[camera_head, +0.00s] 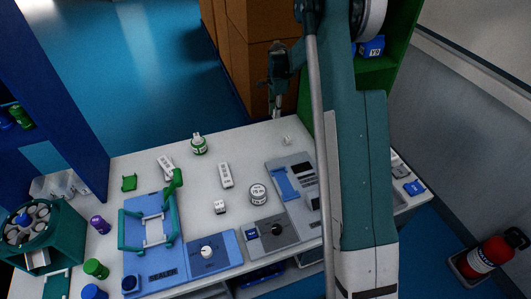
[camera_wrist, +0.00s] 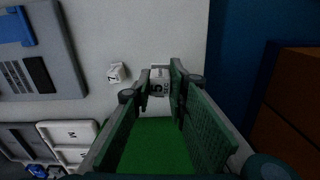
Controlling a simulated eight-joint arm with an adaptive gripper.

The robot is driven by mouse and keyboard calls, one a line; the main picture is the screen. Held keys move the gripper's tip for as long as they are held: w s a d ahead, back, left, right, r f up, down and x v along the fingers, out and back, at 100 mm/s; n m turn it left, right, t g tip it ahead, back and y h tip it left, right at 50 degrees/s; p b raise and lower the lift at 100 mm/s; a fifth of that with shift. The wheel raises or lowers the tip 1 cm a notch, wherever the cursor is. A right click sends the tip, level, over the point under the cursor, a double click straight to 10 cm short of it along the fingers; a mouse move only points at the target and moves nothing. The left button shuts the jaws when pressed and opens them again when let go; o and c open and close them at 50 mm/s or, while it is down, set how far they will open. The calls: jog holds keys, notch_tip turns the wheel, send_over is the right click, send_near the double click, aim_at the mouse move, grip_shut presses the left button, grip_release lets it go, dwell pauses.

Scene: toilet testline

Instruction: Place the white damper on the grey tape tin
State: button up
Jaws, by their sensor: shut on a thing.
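My gripper (camera_head: 277,108) is raised over the far edge of the white table, pointing down. In the wrist view, its fingers (camera_wrist: 160,85) are closed on a small white piece with dark markings, which looks like the white damper (camera_wrist: 159,80). The fingers partly hide it, and it is barely visible in the head view. The grey tape tin (camera_head: 258,194), a short round tin with a pale labelled top, stands on the table, nearer than the gripper and a little left of it. The tin does not show in the wrist view.
A small white block (camera_head: 286,140) lies near the far edge. A grey device (camera_head: 291,180) is right of the tin, and a grey plate (camera_head: 271,232) is just in front. A white box (camera_head: 225,175) and a green-labelled jar (camera_head: 199,145) stand left. Brown boxes (camera_head: 270,65) rise behind.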

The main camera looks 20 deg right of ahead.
jog(key=s+a+r, duration=0.3)
jog(key=s+a, duration=0.4)
jog(key=s, duration=0.1)
jog(key=s+a+r, duration=0.2)
jog(key=s+a, duration=0.4)
jog(key=s, duration=0.2)
jog(key=r, duration=0.2)
send_over(258, 190)
jog(key=shift+f+n, duration=0.2)
jog(key=shift+n, duration=0.2)
jog(key=shift+f, duration=0.1)
jog(key=shift+f+b, duration=0.3)
jog(key=shift+f, duration=2.5)
jog(key=shift+f, duration=0.1)
jog(key=shift+f, duration=2)
jog(key=shift+f+b, duration=0.15)
jog(key=shift+b, duration=0.25)
